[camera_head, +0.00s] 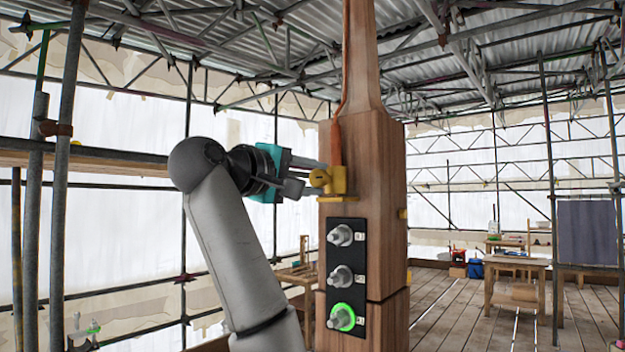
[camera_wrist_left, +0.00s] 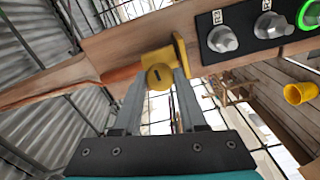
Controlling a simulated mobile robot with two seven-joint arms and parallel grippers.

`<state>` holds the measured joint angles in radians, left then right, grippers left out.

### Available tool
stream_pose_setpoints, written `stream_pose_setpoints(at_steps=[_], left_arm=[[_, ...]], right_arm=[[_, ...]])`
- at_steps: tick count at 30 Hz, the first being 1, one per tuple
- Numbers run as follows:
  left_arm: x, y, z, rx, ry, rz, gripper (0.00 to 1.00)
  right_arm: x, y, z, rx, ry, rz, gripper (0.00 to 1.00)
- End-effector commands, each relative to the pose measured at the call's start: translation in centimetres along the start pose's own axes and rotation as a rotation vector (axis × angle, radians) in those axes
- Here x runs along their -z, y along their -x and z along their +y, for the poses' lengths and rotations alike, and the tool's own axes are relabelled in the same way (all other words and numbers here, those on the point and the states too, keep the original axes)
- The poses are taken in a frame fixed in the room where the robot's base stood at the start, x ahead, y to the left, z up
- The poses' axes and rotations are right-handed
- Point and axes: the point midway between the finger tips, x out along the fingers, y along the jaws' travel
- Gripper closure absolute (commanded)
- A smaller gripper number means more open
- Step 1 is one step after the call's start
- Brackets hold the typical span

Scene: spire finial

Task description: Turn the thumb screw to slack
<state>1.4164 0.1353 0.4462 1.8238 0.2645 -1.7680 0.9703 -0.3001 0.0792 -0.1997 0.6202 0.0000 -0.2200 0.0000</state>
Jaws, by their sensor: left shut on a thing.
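The yellow thumb screw (camera_head: 320,178) sits on a yellow bracket (camera_head: 339,182) on the side of the wooden spire post (camera_head: 375,170). My left gripper (camera_head: 312,177) reaches in from the left and is shut on the thumb screw. In the left wrist view the thumb screw (camera_wrist_left: 159,77) is between the two grey fingertips (camera_wrist_left: 160,84), and a dark slot shows on its face. An orange strap (camera_head: 336,140) runs down the post to the bracket. My right gripper is in neither view.
A black panel (camera_head: 345,258) with several grey knobs is on the post below the bracket; its lowest knob has a lit green ring (camera_head: 342,317). A yellow cup-like part (camera_wrist_left: 299,93) shows in the wrist view. Scaffold poles (camera_head: 62,170) stand at left. Wooden tables (camera_head: 515,262) stand at back right.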

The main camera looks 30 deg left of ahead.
Motion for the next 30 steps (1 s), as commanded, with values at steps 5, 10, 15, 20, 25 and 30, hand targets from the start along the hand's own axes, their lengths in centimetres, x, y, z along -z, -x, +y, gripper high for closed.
stream_pose_setpoints(at_steps=[5, 10, 15, 20, 25, 30], left_arm=[[-0.02, 0.01, 0.00, -0.002, 0.170, 0.000, 1.00], [-0.03, 0.02, 0.00, -0.001, 0.331, -0.001, 1.00], [-0.06, 0.01, 0.01, -0.001, 0.492, -0.001, 1.00], [-0.07, 0.00, -0.01, -0.001, 0.645, -0.001, 1.00], [-0.07, 0.00, -0.02, 0.000, 0.807, -0.001, 1.00], [-0.08, -0.01, -0.01, 0.000, 0.967, -0.001, 1.00]], right_arm=[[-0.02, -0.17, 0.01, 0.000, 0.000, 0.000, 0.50], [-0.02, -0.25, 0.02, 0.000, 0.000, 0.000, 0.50], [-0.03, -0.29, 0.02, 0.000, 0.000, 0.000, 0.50], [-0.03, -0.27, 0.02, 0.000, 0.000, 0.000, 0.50], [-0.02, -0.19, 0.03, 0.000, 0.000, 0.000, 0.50], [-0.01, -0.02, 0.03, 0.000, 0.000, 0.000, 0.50]])
